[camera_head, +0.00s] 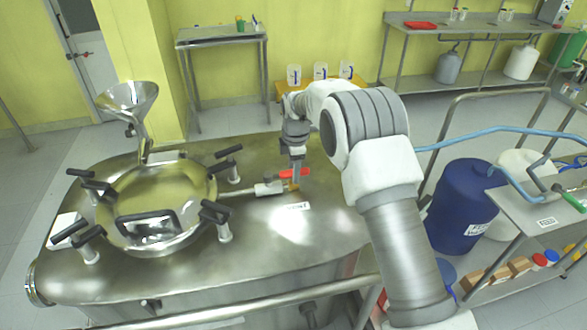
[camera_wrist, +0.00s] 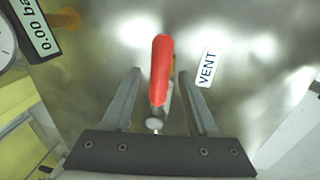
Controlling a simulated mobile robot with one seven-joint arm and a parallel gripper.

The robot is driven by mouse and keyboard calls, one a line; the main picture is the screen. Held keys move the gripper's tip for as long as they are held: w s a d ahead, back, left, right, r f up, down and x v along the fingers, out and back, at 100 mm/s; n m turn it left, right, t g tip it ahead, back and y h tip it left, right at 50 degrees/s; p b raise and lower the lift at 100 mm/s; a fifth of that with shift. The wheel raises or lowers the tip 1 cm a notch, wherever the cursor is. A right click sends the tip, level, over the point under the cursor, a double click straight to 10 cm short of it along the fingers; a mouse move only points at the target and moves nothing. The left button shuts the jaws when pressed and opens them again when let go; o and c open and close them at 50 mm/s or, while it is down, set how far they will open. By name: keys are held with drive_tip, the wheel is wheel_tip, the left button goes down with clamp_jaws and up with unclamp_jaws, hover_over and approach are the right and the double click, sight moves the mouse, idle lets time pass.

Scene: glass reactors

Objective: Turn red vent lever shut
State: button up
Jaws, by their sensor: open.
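The red vent lever (camera_head: 294,173) sits on a small valve on top of the steel reactor (camera_head: 270,222), at the end of a thin pipe (camera_head: 240,191). In the wrist view the red lever (camera_wrist: 161,70) points up the picture, between and beyond my fingers. My gripper (camera_head: 296,180) is over the valve, pointing down. In the wrist view my gripper (camera_wrist: 155,85) is open, with one finger on each side of the lever and a gap on both sides. The valve body under the lever is mostly hidden.
A VENT label (camera_wrist: 207,67) lies right of the lever. A gauge display (camera_wrist: 35,25) is at upper left. The round hatch (camera_head: 157,205) with black-handled clamps and a steel funnel (camera_head: 128,100) stand left on the reactor. A blue drum (camera_head: 462,205) stands to the right.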

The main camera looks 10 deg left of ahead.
clamp_jaws()
idle(1.4)
